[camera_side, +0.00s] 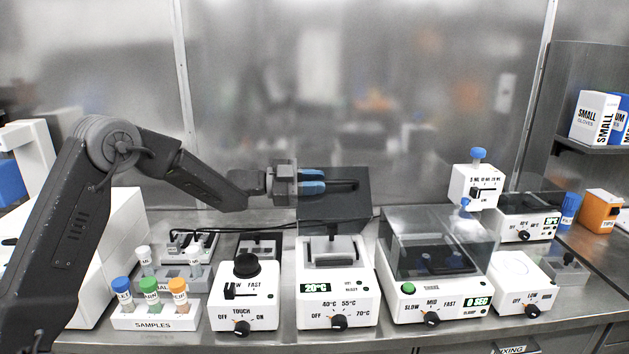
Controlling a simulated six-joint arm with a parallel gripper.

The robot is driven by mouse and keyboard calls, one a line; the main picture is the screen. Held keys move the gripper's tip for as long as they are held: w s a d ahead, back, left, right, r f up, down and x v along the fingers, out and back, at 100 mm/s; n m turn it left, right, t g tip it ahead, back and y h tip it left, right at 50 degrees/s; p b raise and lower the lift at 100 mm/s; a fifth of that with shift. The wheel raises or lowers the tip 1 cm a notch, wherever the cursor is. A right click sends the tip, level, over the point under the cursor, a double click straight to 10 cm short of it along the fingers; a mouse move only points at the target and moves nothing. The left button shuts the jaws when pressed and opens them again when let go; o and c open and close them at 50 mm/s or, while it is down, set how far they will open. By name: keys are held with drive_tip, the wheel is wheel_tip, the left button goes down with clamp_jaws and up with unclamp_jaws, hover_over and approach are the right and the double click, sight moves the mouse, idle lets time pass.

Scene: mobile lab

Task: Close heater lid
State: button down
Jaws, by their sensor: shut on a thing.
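The heater (338,296) is a white box at the centre of the bench, with a green 20°C display and a dial on its front. Its dark lid (345,212) stands raised at the back, so the grey heating block on top is uncovered. My gripper (325,181), with blue finger pads, reaches in from the left at the height of the upper lid. It is shut on the heater lid. The exact contact between the fingers and the lid is hard to make out against the dark surface.
Left of the heater stand a vortex mixer (245,298) with a black top and a sample rack (155,318) with capped tubes. A shaker (432,290) with a clear cover stands close on the right. A metal wall is behind. The air above the heater's front is clear.

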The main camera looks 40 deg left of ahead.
sight(301, 204)
drive_tip(key=shift+d, duration=0.1)
drive_tip(key=c, duration=1.1)
unclamp_jaws()
drive_tip(key=shift+s+a, duration=0.25)
drive_tip(key=shift+a, duration=0.1)
drive_tip(key=v, duration=0.2)
drive_tip(key=shift+s+a+r, duration=0.1)
drive_tip(key=shift+s+a, duration=0.1)
wheel_tip(301, 204, up, 7)
drive_tip(key=shift+w+d+f, duration=0.1)
drive_tip(key=shift+d, duration=0.05)
